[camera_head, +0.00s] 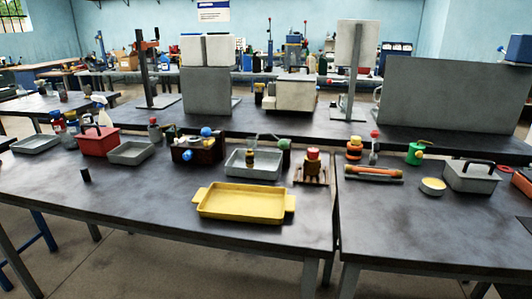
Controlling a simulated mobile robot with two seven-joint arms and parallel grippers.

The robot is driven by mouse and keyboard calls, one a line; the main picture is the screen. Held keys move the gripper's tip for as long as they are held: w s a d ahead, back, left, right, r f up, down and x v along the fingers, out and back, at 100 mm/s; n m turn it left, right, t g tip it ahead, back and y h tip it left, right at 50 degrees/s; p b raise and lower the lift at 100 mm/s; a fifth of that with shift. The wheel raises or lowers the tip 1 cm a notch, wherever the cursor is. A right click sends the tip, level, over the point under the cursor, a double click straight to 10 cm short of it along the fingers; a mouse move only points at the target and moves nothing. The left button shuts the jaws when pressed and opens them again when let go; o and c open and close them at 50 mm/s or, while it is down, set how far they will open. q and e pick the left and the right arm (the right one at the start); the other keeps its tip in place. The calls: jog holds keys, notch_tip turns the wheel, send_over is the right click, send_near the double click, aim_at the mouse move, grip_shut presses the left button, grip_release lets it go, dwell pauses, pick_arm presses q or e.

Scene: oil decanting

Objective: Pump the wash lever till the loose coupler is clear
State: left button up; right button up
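A grey basin (238,169) stands at the middle of the front table, with a thin spout over it beside a green-topped fitting (284,146). A small black and yellow part (250,161), possibly the loose coupler, is in or at the basin; I cannot tell its surface condition. An upright lever with a red knob (374,135) stands further right, behind an orange bar on a rack; I cannot tell whether it is the wash lever. A red-topped part (312,156) sits on a brown stand right of the basin. Neither of my grippers is in view.
A yellow tray (242,203) lies in front of the basin. A dark box with blue knobs (205,154) stands left of it. A red toolbox (97,141) and grey trays are further left. The table's front left is mostly clear.

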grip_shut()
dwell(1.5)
